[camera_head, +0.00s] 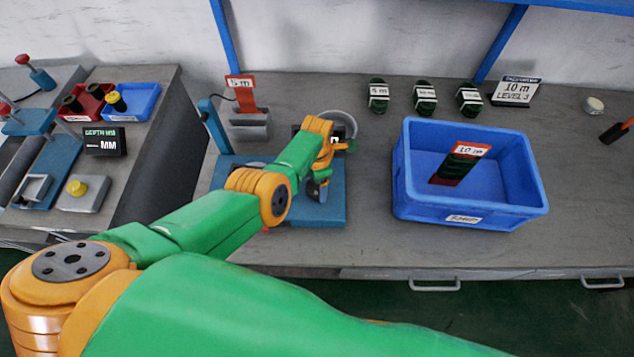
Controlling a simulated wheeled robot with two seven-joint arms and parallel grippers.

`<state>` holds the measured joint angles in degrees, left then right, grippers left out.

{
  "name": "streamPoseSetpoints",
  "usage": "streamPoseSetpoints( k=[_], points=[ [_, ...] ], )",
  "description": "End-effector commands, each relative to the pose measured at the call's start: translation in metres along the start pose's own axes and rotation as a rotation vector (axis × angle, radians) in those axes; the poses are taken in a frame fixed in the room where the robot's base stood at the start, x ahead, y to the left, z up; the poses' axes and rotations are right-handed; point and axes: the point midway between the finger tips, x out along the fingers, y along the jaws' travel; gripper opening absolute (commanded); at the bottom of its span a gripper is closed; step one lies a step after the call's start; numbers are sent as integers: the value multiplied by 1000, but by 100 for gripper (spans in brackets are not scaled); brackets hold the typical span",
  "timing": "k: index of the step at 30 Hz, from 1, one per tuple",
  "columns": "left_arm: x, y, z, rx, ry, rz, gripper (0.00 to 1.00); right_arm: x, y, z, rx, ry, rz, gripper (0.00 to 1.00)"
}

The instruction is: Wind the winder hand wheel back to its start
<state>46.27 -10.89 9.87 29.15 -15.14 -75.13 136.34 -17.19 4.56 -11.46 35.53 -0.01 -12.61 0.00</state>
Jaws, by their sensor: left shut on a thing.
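The winder stands on a blue base plate (335,212) on the grey bench, with a blue upright (213,125) at its left. A grey round rim (347,115), which looks like the winder's hand wheel, shows behind my left wrist. My left arm reaches in over the base plate and covers much of the winder. My left gripper (318,188) points down at the winder and is shut on what seems to be the hand wheel's handle. The grip itself is mostly hidden, and I cannot make out the wheel's angle. My right gripper is not in view.
A blue crate (400,185) holding a dark coil with a red "10 m" tag (470,150) stands right of the winder. A red "5 m" tag (243,95) stands at the back left.

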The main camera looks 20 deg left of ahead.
Motion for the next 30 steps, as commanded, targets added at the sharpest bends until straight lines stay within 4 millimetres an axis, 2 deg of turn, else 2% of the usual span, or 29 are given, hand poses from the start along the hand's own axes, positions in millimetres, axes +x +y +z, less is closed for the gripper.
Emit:
streamPoseSetpoints(
  k=[5, 6, 8, 9, 16, 20, 23, 30],
  points=[
    [-1, 1, 1, 1, -2, 2, 18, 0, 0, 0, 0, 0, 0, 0],
    [-1, 1, 1, 1, -2, 2, 79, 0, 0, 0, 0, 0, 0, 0],
    [-1, 0, 1, 1, -2, 2, 96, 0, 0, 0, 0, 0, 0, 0],
    [-1, 0, 0, 1, -2, 2, 100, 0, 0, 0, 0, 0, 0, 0],
    [-4, 0, 0, 1, -1, 1, 100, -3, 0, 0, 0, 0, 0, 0],
    [-29, 0, 1, 0, -3, 2, 100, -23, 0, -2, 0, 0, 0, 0],
    [-35, 1, 2, 1, -4, 5, 100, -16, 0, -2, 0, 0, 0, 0],
    [-67, 1, 1, 0, -3, 3, 100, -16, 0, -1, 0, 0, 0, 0]
  ],
)
